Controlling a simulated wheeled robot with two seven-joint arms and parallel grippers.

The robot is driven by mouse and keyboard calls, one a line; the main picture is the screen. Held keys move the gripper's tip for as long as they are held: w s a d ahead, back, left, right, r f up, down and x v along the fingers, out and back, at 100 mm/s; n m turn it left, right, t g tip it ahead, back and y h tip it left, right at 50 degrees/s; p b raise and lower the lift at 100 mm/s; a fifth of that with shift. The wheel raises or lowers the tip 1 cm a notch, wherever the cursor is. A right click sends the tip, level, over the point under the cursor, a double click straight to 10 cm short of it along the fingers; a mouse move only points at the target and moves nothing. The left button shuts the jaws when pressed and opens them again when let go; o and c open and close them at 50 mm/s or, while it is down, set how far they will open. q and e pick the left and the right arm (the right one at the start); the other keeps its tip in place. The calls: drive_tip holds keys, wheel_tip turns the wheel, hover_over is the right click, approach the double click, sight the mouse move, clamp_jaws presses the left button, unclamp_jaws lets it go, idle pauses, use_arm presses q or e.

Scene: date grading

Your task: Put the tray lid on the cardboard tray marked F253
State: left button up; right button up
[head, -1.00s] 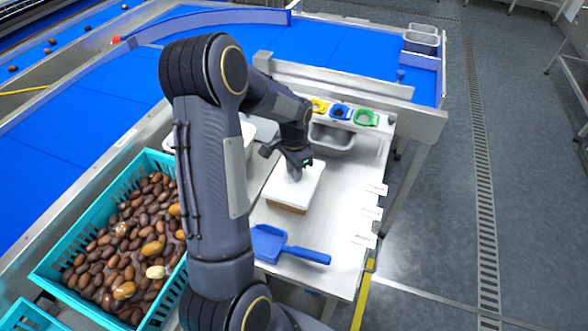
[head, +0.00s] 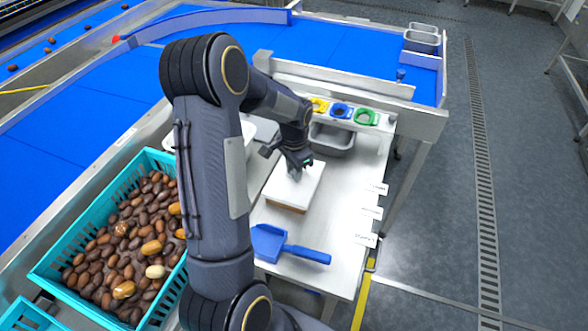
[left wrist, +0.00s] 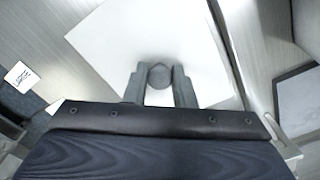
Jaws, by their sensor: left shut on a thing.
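The white tray lid (head: 303,190) lies over the cardboard tray (head: 287,208), whose brown side shows below the lid's front edge. The lid looks flat on the tray; I cannot tell whether it is fully seated. My left gripper (head: 295,172) is above the lid, shut on its round grey knob. In the left wrist view the lid (left wrist: 120,40) fills the upper middle, and the gripper (left wrist: 159,80) has a finger on each side of the knob (left wrist: 159,74). The F253 mark cannot be read. My right gripper is not in view.
A blue scoop (head: 270,243) lies on the steel table (head: 335,215) in front of the tray. A grey metal bin (head: 332,140) and yellow, blue and green pieces (head: 341,111) are behind it. White cards (head: 370,213) line the right edge. A teal crate of dates (head: 50,262) stands left.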

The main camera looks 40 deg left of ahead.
use_arm(q)
drive_tip(key=shift+f+b, duration=0.4)
drive_tip(key=shift+f, duration=0.15)
drive_tip(key=o, duration=1)
drive_tip(key=shift+o, duration=0.4)
drive_tip(key=o, duration=0.4)
drive_tip(key=shift+c, duration=0.2)
drive_tip(key=shift+r+p, duration=2.6)
drive_tip(key=shift+r, duration=0.95)
